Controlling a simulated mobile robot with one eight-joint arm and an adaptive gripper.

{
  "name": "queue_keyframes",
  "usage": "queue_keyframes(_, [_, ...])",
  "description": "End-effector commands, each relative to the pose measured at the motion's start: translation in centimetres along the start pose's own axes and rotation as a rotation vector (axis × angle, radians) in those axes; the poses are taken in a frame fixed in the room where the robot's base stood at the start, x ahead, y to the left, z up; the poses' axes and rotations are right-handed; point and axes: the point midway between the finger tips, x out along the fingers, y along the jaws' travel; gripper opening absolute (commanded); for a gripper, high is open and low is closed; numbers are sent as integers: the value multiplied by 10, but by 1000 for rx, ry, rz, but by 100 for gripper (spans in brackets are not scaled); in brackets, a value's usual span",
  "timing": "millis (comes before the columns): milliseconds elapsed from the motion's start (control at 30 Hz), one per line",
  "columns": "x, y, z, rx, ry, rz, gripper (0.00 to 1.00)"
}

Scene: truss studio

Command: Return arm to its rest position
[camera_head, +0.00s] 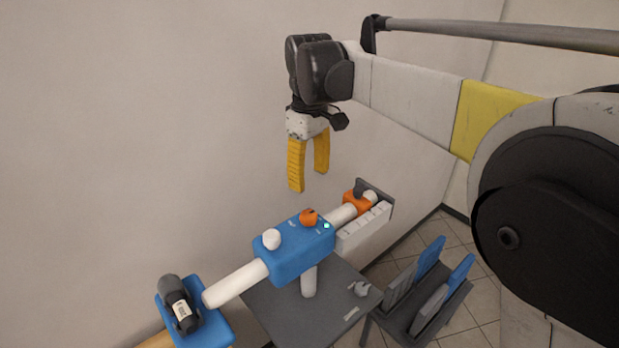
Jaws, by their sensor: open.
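My gripper (309,166) hangs from the end of my arm, pointing down, with its two yellow fingers apart and nothing between them. It is above the blue truss node (300,249), apart from it. My arm reaches in from the right, across the upper part of the picture. The blue node has white tubes running out of it, an orange knob (309,217) and a white knob (271,239) on top.
A grey table (270,312) stands under the node with small loose parts. A blue stand (210,333) holding a dark cylinder (179,305) is at the lower left. A rack with blue and grey panels (429,283) stands at the lower right. Plain walls surround; the upper left is clear.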

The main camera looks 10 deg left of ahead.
Motion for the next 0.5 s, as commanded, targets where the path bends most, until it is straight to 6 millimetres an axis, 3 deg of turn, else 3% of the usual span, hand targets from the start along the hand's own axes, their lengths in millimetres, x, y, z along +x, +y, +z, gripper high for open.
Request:
queue_keyframes(133, [3, 2, 8, 21, 10, 7, 57])
queue_keyframes(233, [10, 6, 31, 81, 39, 26, 57])
queue_keyframes(500, [54, 10, 141, 377, 187, 119, 57])
